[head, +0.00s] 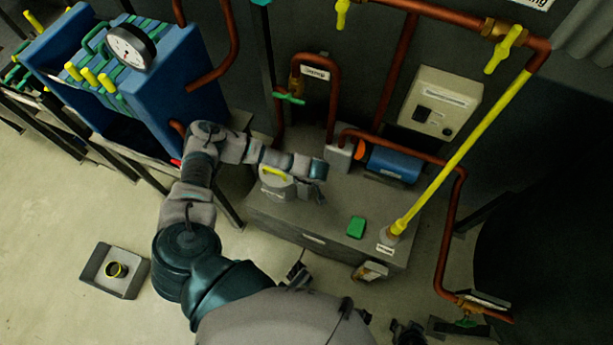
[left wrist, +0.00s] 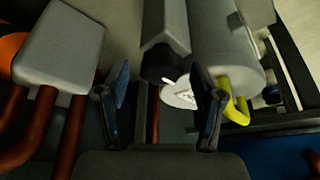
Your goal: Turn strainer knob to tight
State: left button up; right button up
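A grey cylindrical housing with a yellow handle (head: 273,171), likely the strainer, stands on the grey tank top in the head view. In the left wrist view the grey cylinder (left wrist: 222,45) and its yellow handle (left wrist: 236,108) lie right of centre. A white disc with a dark marking (left wrist: 179,95) shows between the fingers, below a grey part with a dark end (left wrist: 162,62). I cannot tell which part is the knob. My left gripper (left wrist: 160,98) is open with nothing visibly held; in the head view its end (head: 318,170) is above the tank, its fingers mostly hidden.
The tank (head: 325,222) carries a green block (head: 356,227) and a blue motor (head: 393,164). Copper pipes (head: 333,100) and a yellow pipe (head: 465,150) rise around it. A blue filter press (head: 175,85) stands left. A tray (head: 115,271) lies on open floor.

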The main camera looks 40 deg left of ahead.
pick_arm(q)
jog(key=v, duration=1.1)
jog(key=shift+r, duration=0.4)
